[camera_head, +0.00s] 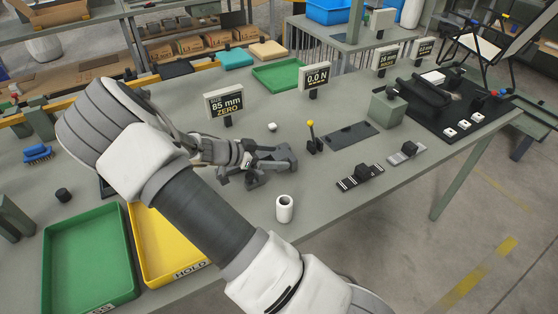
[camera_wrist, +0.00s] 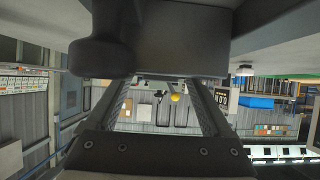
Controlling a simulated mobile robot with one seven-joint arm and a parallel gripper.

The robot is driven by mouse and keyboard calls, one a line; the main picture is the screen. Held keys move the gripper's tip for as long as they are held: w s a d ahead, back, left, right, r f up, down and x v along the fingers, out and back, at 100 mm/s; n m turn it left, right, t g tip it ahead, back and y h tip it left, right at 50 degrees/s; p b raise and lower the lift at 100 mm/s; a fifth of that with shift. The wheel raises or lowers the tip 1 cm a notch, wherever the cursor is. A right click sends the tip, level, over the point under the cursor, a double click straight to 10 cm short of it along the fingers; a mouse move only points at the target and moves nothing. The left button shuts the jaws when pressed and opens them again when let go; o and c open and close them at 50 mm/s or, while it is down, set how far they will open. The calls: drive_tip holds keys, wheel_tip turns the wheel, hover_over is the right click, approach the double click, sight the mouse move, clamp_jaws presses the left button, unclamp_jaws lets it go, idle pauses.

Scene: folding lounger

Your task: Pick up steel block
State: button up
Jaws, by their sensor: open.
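My gripper (camera_head: 278,166) is low over the middle of the grey workbench (camera_head: 315,200). Its fingers are apart, and I see nothing between them. I cannot tell for sure which thing is the steel block. A small dark block (camera_head: 363,171) sits on a striped plate to the right of my gripper. Another dark block (camera_head: 408,148) sits on a second plate farther right. A large grey shape fills the top of the wrist view; I cannot tell what it is.
A white cup (camera_head: 284,208) stands close in front of my gripper. A yellow-knobbed lever (camera_head: 312,136) stands to its right, and a small white piece (camera_head: 272,127) lies behind. Green (camera_head: 88,258) and yellow (camera_head: 160,250) trays lie front left. Display signs (camera_head: 224,103) stand behind.

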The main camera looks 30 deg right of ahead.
drive_tip(key=shift+d+f, duration=0.15)
drive_tip(key=shift+d, duration=0.05)
clamp_jaws()
idle(0.3)
idle(1.0)
